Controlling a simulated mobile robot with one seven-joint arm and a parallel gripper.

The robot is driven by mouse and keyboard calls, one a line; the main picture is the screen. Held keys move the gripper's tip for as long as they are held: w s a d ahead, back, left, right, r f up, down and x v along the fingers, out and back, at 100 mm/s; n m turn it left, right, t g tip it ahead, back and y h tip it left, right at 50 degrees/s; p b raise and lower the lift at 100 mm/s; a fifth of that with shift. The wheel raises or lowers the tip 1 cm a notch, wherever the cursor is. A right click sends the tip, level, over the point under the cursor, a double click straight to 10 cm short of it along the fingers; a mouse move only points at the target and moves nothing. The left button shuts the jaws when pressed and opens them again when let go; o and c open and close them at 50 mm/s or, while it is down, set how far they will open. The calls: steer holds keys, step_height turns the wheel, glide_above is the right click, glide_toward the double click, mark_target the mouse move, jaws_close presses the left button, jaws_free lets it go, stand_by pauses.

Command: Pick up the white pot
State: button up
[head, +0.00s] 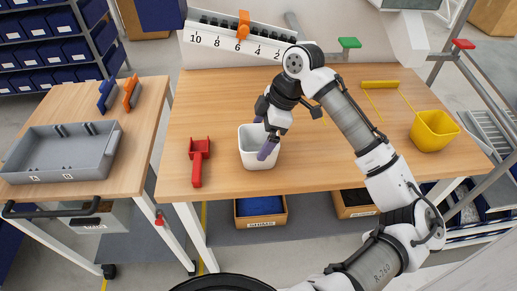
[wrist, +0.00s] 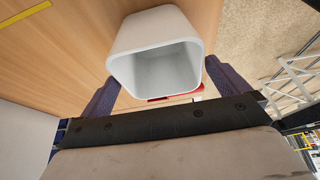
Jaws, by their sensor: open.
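The white pot (head: 250,157) stands upright on the wooden table near its front edge, in the head view. It is a rounded square shape, and its empty inside shows in the wrist view (wrist: 153,30). My gripper (head: 262,136) is at the pot, with one purple finger in front of its right side. In the wrist view my gripper (wrist: 155,88) is open, with one finger to the left and one to the right of the pot. I cannot tell whether either finger touches it.
A red scoop-like object (head: 198,160) lies left of the pot. A yellow bucket (head: 433,130) hangs or stands at the table's right. A numbered white rail (head: 225,42) runs along the back. A grey tray (head: 60,152) sits on the left cart. Bare tabletop (head: 205,100) lies behind the pot.

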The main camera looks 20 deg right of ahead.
stand_by(0.3)
steer(key=c, duration=1)
steer(key=shift+r, duration=0.1)
